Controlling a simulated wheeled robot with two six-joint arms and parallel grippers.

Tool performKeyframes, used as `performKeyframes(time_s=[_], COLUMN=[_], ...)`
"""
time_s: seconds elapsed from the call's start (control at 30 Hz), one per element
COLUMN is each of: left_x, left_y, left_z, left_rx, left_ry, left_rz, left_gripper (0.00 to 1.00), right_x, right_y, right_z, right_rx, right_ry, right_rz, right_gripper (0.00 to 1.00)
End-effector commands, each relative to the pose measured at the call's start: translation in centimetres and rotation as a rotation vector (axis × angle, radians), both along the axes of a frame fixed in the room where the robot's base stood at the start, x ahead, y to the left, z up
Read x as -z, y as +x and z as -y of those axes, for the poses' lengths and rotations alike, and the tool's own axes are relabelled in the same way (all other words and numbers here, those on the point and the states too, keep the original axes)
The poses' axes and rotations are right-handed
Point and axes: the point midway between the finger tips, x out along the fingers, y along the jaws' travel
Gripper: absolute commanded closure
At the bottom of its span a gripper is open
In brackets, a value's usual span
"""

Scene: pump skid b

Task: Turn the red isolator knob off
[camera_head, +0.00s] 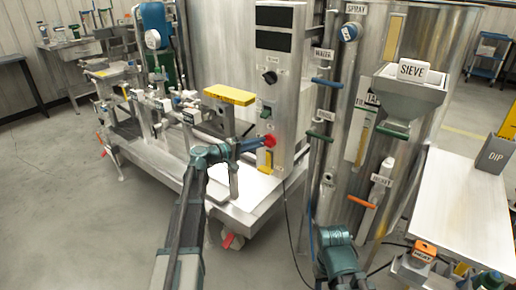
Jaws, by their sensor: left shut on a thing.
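The red isolator knob (270,140) is on the front of the tall grey control cabinet (276,95), low down, above a yellow label. My left gripper (260,143) reaches in from the left and is shut on the red knob, with its fingers partly covering the knob's left side. The knob's exact turn angle is too small to read. My right arm shows at the bottom of the picture, but I cannot make out its gripper.
A black selector knob (270,76) and a green button (265,113) are higher on the cabinet. A yellow block (229,94) and pipework stand left on the skid. Right are the tank (340,150), the SIEVE hopper (410,95) and a pale table (465,210). Floor at left is clear.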

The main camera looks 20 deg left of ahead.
Motion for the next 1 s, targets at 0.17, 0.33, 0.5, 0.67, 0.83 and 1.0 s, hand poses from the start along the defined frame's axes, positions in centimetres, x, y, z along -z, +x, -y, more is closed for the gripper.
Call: performKeyframes(time_s=[0.17, 0.33, 0.5, 0.67, 0.83, 1.0], left_x=[0.6, 0.6, 0.5, 0.5, 0.5, 0.4], left_y=[-0.1, -0.1, -0.1, -0.1, -0.1, -0.1], left_z=[0.0, 0.0, 0.0, 0.0, 0.0, 0.0], left_rx=[0.002, 0.001, 0.001, 0.001, 0.001, 0.001], left_ry=[-0.078, -0.126, -0.148, -0.154, -0.154, -0.155], left_rz=[-0.032, -0.049, -0.057, -0.06, -0.06, -0.059], left_gripper=[1.0, 1.0, 1.0, 1.0, 1.0, 0.7], right_x=[1.2, 1.6, 1.8, 1.8, 1.8, 1.8], right_y=[0.0, 0.0, 0.0, 0.0, 0.0, 0.0], right_z=[0.0, 0.0, 0.0, 0.0, 0.0, 0.0], right_rx=[0.0, 0.0, 0.0, 0.0, 0.0, 0.0], right_ry=[0.0, 0.0, 0.0, 0.0, 0.0, 0.0], right_rz=[0.0, 0.0, 0.0, 0.0, 0.0, 0.0], right_gripper=[0.5, 0.5, 0.5, 0.5, 0.5, 0.5])
